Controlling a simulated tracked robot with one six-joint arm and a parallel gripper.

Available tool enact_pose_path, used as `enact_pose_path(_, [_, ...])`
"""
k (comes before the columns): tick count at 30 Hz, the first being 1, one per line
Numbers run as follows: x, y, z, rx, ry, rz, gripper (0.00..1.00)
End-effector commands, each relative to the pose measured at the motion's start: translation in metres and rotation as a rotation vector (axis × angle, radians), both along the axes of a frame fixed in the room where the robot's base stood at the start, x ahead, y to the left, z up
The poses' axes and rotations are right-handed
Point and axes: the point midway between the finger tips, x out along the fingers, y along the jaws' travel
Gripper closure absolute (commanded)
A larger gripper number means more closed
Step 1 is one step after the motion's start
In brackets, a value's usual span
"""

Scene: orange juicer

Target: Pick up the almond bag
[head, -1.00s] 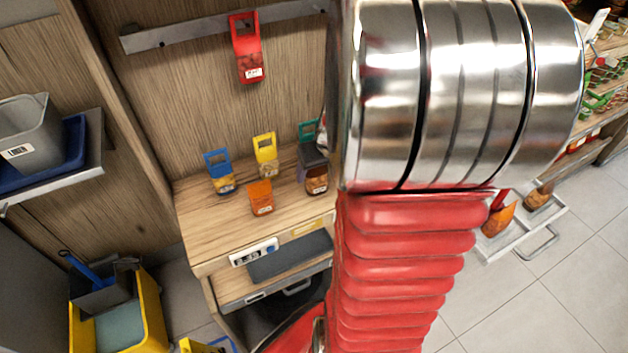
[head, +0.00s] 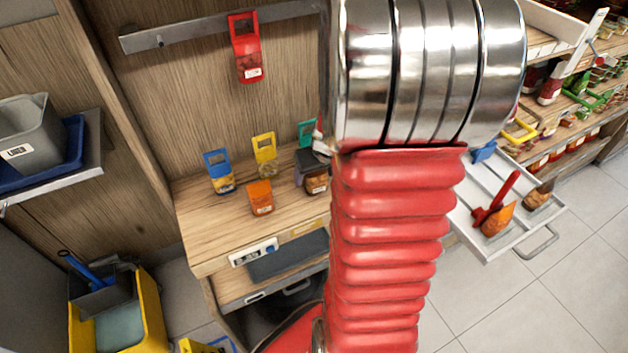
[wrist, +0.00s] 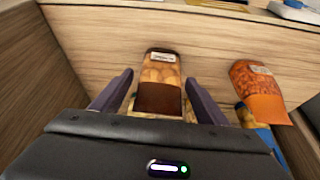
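A dark brown bag (wrist: 160,72) showing tan nuts and a white label, which looks like the almond bag, stands between my fingers in the wrist view. In the head view it appears as a dark bag (head: 316,183) on the wooden counter, right of the orange bag. My gripper (wrist: 159,80) is open, with one finger on either side of the bag. I see a gap on the left; contact on the right is unclear. The bag's near end is partly hidden by my gripper body. In the head view my arm hides most of the gripper.
An orange bag (head: 261,198), a blue-topped bag (head: 220,176), a yellow-topped bag (head: 265,152) and a green-topped bag (head: 307,131) stand close by. A red bag (head: 246,60) hangs on the wall rail.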

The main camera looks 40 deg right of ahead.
Motion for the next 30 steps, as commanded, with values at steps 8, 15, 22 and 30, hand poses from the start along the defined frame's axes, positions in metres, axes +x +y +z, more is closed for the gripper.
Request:
enact_pose_path(8, [0.0001,0.0002,0.0001,0.0,0.0,0.0,0.52])
enact_pose_path(15, [0.0002,0.0002,0.0,0.0,0.0,0.001,0.69])
enact_pose_path(22, [0.0002,0.0004,0.0001,0.0,0.0,0.001,0.76])
enact_pose_path(30, [0.001,-0.0002,0.0086,-0.002,-0.003,0.002,0.76])
